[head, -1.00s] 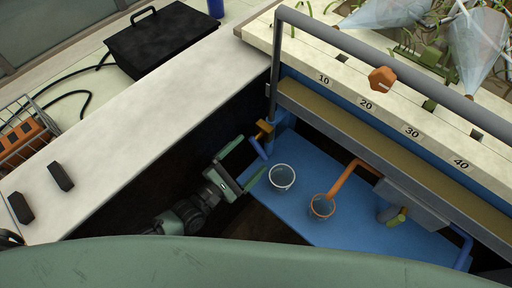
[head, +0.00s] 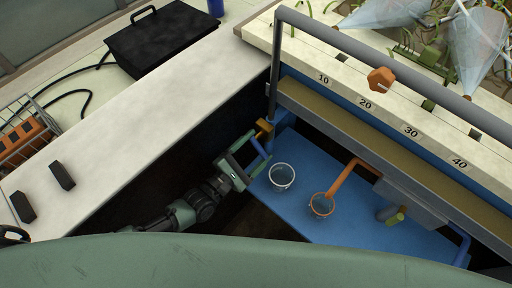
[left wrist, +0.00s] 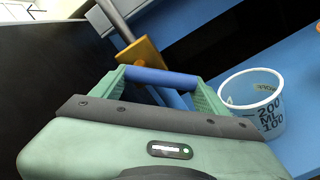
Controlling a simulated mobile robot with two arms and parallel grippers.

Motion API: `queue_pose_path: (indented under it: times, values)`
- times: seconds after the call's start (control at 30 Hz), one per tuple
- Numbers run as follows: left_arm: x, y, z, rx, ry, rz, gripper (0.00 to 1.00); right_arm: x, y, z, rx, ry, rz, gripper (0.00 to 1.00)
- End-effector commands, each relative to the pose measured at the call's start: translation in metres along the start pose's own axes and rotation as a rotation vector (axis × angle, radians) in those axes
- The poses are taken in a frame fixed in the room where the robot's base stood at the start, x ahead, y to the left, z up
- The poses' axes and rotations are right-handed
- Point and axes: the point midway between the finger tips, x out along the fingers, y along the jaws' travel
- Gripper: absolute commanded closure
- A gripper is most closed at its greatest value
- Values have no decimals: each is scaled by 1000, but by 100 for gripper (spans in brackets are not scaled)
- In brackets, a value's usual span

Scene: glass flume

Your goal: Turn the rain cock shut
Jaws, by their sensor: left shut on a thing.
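A cock with a brass-yellow body (head: 264,129) sits on the grey upright pipe at the near left end of the flume. Its blue lever handle (head: 261,149) slants down from the body. My left gripper (head: 256,152) is at this handle. In the left wrist view the blue handle (left wrist: 160,77) lies across between the two green fingers, which are shut on it, and the yellow body (left wrist: 139,53) is just beyond. My right gripper is not in view.
A clear cup (head: 281,176) stands on the blue shelf (head: 340,232) close to the right of my left gripper. A second, orange-rimmed cup (head: 321,205) stands under an orange spout (head: 347,176). A yellow-green handle (head: 396,218) is farther right. A white counter (head: 130,130) lies to the left.

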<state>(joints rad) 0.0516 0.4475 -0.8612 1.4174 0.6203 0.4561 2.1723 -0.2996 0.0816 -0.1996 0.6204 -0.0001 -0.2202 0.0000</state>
Motion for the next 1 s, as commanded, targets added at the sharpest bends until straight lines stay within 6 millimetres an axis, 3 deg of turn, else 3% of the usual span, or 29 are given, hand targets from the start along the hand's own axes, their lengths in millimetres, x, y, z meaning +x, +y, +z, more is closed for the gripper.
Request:
queue_pose_path:
  times: [0.37, 1.0]
  values:
    - [0, 0, -5, 113, 0, -1, 98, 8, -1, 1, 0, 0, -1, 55]
    - [0, 7, -15, 542, 0, -2, 98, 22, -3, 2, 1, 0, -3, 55]
